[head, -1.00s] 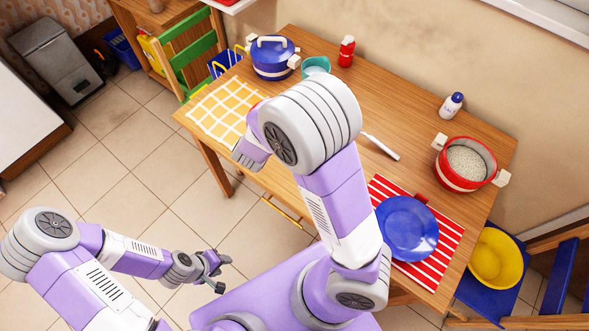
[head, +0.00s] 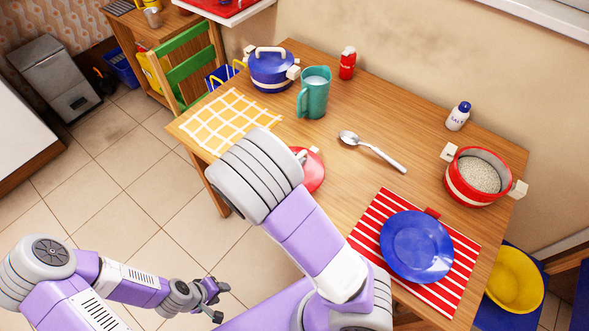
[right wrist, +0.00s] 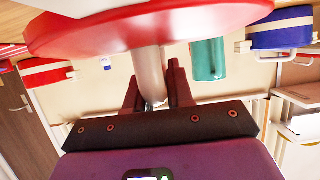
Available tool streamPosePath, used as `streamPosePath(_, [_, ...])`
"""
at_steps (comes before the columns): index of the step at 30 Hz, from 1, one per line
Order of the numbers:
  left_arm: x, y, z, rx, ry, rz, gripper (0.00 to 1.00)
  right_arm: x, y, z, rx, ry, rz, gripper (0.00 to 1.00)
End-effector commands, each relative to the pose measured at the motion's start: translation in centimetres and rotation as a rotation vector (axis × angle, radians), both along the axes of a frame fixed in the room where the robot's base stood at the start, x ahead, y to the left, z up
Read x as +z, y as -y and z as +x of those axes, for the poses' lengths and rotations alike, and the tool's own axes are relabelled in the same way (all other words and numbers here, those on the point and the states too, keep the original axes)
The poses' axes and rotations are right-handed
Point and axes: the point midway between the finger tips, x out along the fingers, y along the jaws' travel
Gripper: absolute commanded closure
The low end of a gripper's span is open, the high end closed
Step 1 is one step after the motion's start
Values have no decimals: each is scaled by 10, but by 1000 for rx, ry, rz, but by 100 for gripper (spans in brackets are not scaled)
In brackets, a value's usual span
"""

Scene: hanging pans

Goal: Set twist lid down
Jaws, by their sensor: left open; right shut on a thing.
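A red lid (head: 314,172) with a pale handle shows beside my right arm at the table's front edge, partly hidden by the arm. In the right wrist view the lid (right wrist: 150,32) is large, and my right gripper (right wrist: 153,92) is shut on its pale handle. The right fingers are hidden behind my arm in the head view. I cannot tell whether the lid touches the table. A red pot (head: 455,188) of white grains stands uncovered at the table's right. My left gripper (head: 220,301) is open and empty, low over the floor at lower left.
On the table (head: 345,190) are a spoon (head: 372,152), teal jug (head: 314,92), lidded blue pot (head: 270,70), red bottle (head: 347,62) and salt bottle (head: 458,116). A yellow checked mat (head: 232,118) lies left. A blue plate (head: 416,246) lies on a striped mat (head: 368,236).

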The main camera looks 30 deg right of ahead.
Motion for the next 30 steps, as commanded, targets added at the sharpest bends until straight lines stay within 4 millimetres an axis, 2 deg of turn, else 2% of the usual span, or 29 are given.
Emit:
streamPosePath(3, [-14,0,0,0,0,0,57,-23,0,0,1,-3,-2,100])
streamPosePath(5, [-16,0,0,0,0,0,57,-28,0,0,1,-1,-2,100])
streamPosePath(15, [-15,0,0,0,0,0,57,-29,0,0,0,-1,0,100])
streamPosePath(16, [-15,0,0,0,0,0,57,-30,0,0,0,-1,1,77])
streamPosePath(21, [-15,0,0,0,0,0,57,-29,0,0,0,-1,1,53])
streamPosePath(30, [-14,0,0,0,0,0,57,-27,0,0,1,0,1,53])
